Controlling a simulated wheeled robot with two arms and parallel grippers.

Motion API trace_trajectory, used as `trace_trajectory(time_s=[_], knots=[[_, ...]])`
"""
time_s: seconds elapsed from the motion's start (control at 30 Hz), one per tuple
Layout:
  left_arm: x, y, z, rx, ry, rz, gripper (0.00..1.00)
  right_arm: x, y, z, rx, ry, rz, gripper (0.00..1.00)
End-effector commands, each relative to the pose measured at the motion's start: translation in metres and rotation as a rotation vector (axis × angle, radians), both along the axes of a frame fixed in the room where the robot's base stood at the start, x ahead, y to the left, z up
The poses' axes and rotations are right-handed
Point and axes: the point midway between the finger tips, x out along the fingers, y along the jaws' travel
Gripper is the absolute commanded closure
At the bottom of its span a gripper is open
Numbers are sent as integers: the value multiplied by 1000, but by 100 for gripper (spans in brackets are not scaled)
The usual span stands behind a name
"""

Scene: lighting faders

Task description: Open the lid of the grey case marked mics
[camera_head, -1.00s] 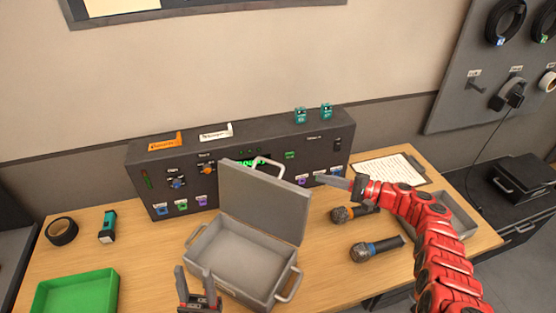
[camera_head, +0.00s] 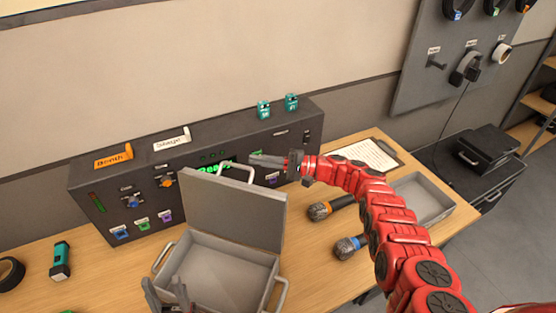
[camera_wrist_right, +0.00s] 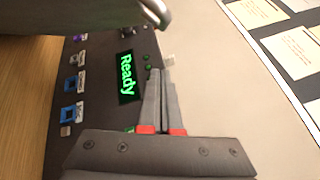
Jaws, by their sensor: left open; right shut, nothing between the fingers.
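The grey case (camera_head: 262,292) stands on the table with its lid (camera_head: 232,212) raised and its inside empty. The lid stands near upright, leaning back a little, and its handle (camera_head: 225,168) is at the top edge. No mics marking is legible. My right gripper (camera_head: 252,160) is shut and empty, just above and beside the lid's upper right edge. In the right wrist view its closed fingers (camera_wrist_right: 157,98) are in front of the console, with the lid handle (camera_wrist_right: 156,12) near the top. My left gripper (camera_head: 168,290) is open at the case's front left.
The dark console (camera_head: 205,180) with a green Ready display (camera_wrist_right: 126,76) stands close behind the lid. A flashlight (camera_head: 61,260) and tape roll (camera_head: 10,274) are at left.

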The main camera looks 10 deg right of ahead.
Motion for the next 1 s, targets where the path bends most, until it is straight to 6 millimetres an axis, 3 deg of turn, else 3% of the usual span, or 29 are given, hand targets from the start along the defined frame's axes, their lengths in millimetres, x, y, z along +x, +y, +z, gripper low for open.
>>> trace_trajectory(time_s=[0.03,0.2,0.4,1.0], knots=[[0,0,2,0,0,0,52,2,12,1,0,2,4,100],[0,0,35,0,0,0,52,-12,17,13,1,2,1,100],[0,0,55,0,0,0,52,-26,25,18,1,0,2,100],[0,0,55,0,0,0,52,-31,27,18,-15,-28,0,100]])
